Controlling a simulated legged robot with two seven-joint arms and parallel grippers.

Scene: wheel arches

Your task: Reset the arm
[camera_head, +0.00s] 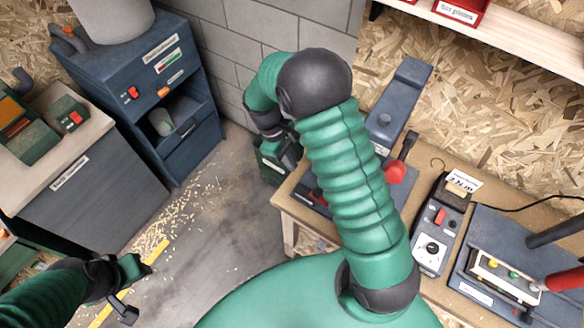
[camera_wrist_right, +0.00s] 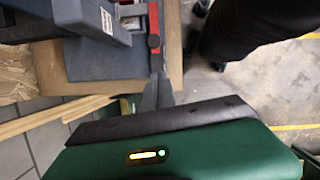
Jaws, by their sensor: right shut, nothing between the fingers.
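My right arm (camera_head: 350,180), green and ribbed with dark joints, reaches up across the middle of the head view and bends down at the elbow. My right gripper (camera_head: 292,160) hangs beside the left end of the wooden workbench (camera_head: 292,208). In the right wrist view its dark fingers (camera_wrist_right: 157,92) are together and empty, close to a red-and-grey part of a bench machine (camera_wrist_right: 153,42); I cannot tell whether they touch it. My left gripper (camera_head: 128,290) is low at the left above the floor, with its finger opening unclear.
A blue-grey machine (camera_head: 384,118) with a red knob, a control box (camera_head: 440,232) and another machine (camera_head: 500,280) stand on the bench. A dark blue cabinet (camera_head: 160,85) and a grey counter (camera_head: 90,190) stand left. The floor (camera_head: 215,215) between, strewn with shavings, is open.

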